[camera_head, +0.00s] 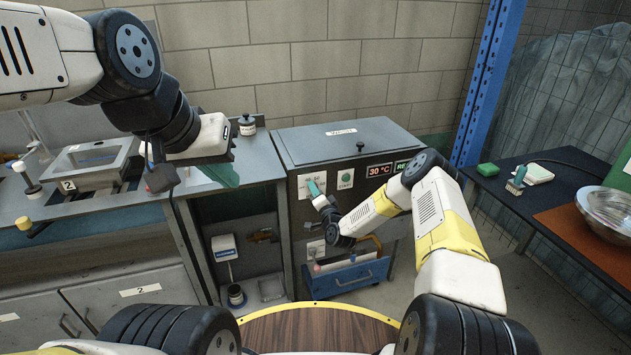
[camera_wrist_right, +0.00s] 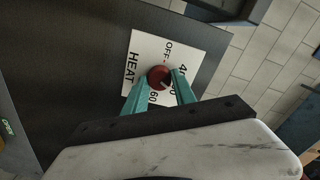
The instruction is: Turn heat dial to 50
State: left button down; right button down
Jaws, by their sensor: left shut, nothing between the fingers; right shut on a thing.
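The heat dial (camera_wrist_right: 160,76) is a small round red knob on a white label plate (camera_wrist_right: 140,45) marked HEAT, OFF and 60. The other numbers are partly covered by a finger. My right gripper (camera_head: 314,187) is at the grey machine's front panel. Its teal fingers lie on both sides of the dial, shut on it, in the right wrist view. In the head view the gripper hides the dial. A red display (camera_head: 379,170) reads 30 °C. My left gripper (camera_head: 222,174) is shut and empty, held over the counter left of the machine.
The grey machine (camera_head: 347,140) has a green button (camera_head: 345,180) right of the dial and a green display (camera_head: 403,166). A blue toolbox (camera_head: 347,278) stands below.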

jog(key=shift+f+m, duration=0.1)
jog(key=shift+m, duration=0.2)
jog(key=c, duration=1)
grip_release()
jog(key=shift+s, duration=0.1)
jog(key=v, duration=0.7)
jog(key=shift+s+d, duration=0.1)
jog(key=shift+s, duration=0.2)
